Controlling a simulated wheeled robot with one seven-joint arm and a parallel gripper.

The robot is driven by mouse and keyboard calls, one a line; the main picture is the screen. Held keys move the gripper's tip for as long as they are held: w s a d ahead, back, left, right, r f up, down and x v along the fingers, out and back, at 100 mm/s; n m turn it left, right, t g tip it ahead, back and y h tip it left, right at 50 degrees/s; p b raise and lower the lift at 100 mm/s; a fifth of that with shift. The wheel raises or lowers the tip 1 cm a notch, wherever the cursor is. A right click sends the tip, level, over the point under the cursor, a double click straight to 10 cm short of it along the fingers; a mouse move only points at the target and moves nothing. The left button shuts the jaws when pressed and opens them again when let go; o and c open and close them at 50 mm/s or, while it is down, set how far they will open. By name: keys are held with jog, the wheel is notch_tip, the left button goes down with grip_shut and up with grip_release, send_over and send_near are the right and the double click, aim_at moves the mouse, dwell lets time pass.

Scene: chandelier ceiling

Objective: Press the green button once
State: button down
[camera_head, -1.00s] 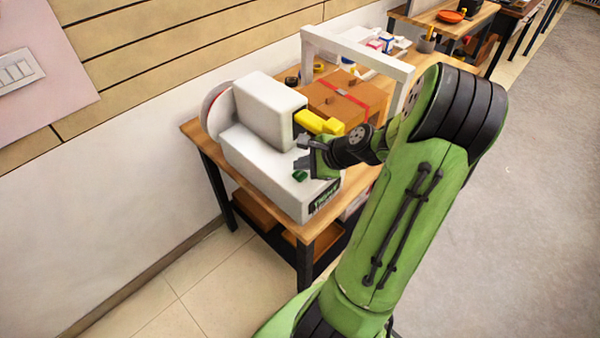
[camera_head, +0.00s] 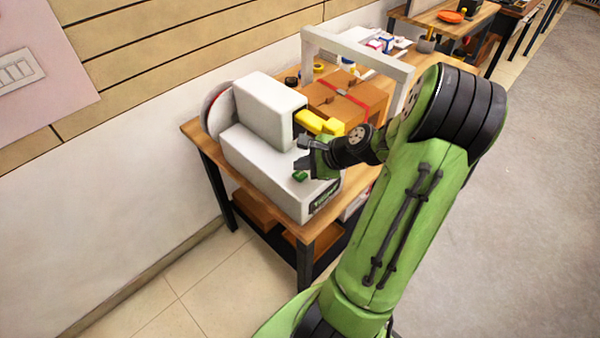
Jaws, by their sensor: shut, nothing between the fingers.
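The green button (camera_head: 300,176) is a small green piece on top of the low front part of a white machine (camera_head: 255,160). The machine sits at the near end of a wooden workbench. My gripper (camera_head: 300,164) is shut and empty. Its fingertips are just above and behind the button in the picture, and I cannot tell whether they touch it. My wrist hides part of the machine's right side.
A yellow part (camera_head: 318,122) sticks out beside the machine's tall block, close to my wrist. Behind it are a brown box with a red band (camera_head: 340,98) and a white frame (camera_head: 362,55). The floor (camera_head: 540,190) to the right is clear.

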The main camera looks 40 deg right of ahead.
aim_at(303, 175)
jog(key=shift+f, duration=0.15)
jog(key=shift+f, duration=0.3)
jog(key=shift+f+b, duration=0.4)
jog(key=shift+f, duration=0.1)
dwell(0.6)
dwell(0.4)
jog(key=shift+r+p, duration=0.95)
jog(key=shift+p, duration=0.1)
notch_tip(303, 175, up, 5)
jog(key=p, duration=0.5)
jog(key=shift+r, duration=0.15)
